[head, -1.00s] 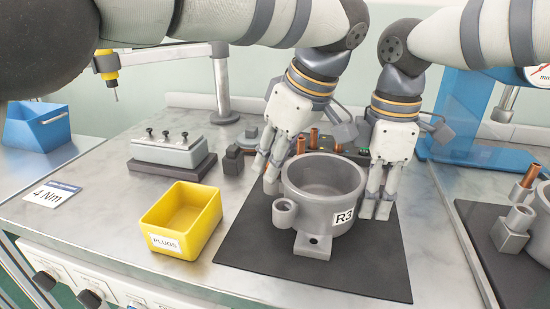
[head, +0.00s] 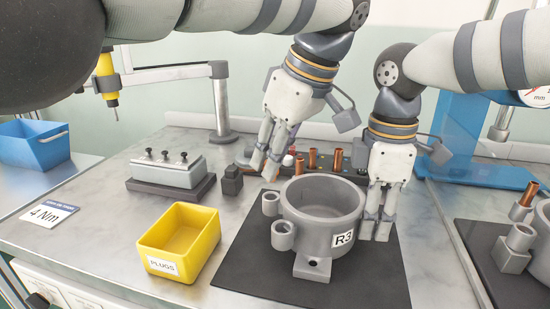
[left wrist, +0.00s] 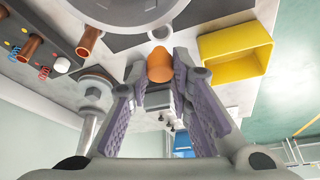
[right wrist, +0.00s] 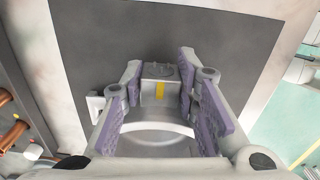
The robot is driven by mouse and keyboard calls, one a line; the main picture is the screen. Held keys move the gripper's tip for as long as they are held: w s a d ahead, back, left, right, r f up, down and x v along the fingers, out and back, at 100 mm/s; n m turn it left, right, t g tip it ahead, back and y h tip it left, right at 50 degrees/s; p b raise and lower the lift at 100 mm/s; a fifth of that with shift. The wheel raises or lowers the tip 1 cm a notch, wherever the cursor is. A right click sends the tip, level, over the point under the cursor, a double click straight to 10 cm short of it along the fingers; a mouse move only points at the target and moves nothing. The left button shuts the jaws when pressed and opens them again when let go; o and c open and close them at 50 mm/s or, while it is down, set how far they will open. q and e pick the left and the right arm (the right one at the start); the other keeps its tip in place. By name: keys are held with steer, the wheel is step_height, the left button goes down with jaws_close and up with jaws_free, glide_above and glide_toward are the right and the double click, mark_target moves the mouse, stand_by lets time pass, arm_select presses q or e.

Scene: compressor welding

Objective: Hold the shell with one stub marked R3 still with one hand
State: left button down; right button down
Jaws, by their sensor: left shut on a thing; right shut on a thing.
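The grey shell (head: 320,215) labelled R3 stands upright on the black mat (head: 360,278). Two small round sockets are on its left side and a foot with a hole is at its front. My right gripper (head: 377,226) is at the shell's right side, shut on a part of it. My left gripper (head: 264,166) is shut on an orange copper-coloured piece (left wrist: 160,66), above and behind the shell's left side. That piece is mostly hidden in the head view.
A dark rack (head: 352,170) with several copper tubes stands behind the shell. A yellow PLUGS bin (head: 180,243) is to the left. A grey fixture block (head: 168,172) stands behind the bin. Another grey part (head: 519,250) on a mat is at the right edge.

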arm_select(q)
steer(key=shift+r, duration=2.45)
arm_select(e)
steer(key=shift+s+f, duration=0.1)
steer(key=shift+f, duration=0.1)
steer(key=c, duration=1.2)
jaws_free()
steer(key=shift+r, duration=0.1)
